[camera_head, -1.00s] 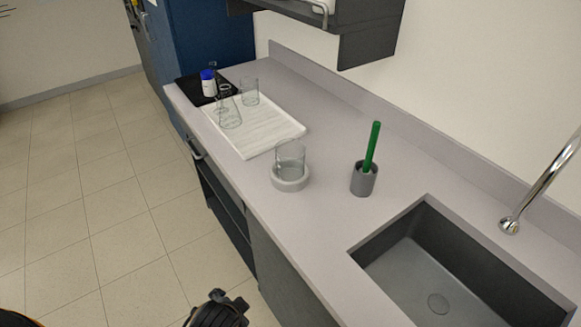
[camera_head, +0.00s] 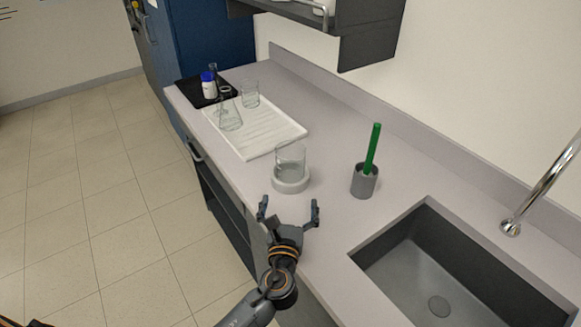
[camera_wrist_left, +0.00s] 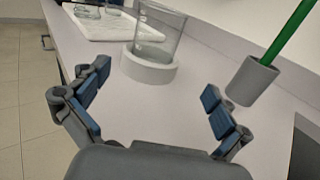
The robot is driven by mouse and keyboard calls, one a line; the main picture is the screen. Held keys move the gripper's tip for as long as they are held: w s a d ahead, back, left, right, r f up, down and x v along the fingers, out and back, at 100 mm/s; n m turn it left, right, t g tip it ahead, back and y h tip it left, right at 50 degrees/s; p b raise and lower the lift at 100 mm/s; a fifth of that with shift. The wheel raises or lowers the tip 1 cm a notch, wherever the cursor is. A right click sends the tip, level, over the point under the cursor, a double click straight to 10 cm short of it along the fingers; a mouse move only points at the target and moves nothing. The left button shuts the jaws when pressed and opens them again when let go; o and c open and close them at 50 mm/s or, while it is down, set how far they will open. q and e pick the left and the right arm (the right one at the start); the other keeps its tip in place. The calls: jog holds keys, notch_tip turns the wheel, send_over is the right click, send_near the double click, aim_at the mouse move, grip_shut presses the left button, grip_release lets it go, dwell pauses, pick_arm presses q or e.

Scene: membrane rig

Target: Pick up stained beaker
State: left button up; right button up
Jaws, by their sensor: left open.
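A clear glass beaker (camera_head: 290,158) stands upright in a round pale grey holder (camera_head: 291,183) near the counter's front edge. Its lower part has a greyish tint. In the left wrist view the beaker (camera_wrist_left: 160,32) and the holder (camera_wrist_left: 149,68) are ahead of my gripper, at the top middle. My left gripper (camera_head: 289,207) is open and empty, just in front of the holder, with its fingers pointing toward it. Its two fingers also show apart in the left wrist view (camera_wrist_left: 152,96). It does not touch the beaker. My right gripper is not in view.
A grey cup with a green-handled brush (camera_head: 364,181) stands right of the beaker. A white ribbed tray (camera_head: 262,137) behind holds a flask (camera_head: 230,118) and another beaker (camera_head: 250,97). A white bottle with a blue cap (camera_head: 208,87) is at the far left. A sink (camera_head: 420,275) lies to the right.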

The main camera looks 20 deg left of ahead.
aim_at(292, 176)
pick_arm(q)
jog(key=x, duration=0.8)
jog(key=shift+p, duration=0.3)
jog(key=shift+a+p+x, duration=0.15)
jog(key=shift+a+x, duration=0.05)
jog(key=shift+x, duration=1.1)
jog(key=shift+a+p+x, duration=0.15)
jog(key=shift+a+x, duration=0.05)
jog(key=shift+x, duration=1.1)
jog(key=shift+s+r, duration=0.1)
jog(key=shift+s, duration=0.05)
jog(key=c, duration=1.2)
jog(key=shift+c, duration=0.6)
jog(key=shift+r, duration=0.15)
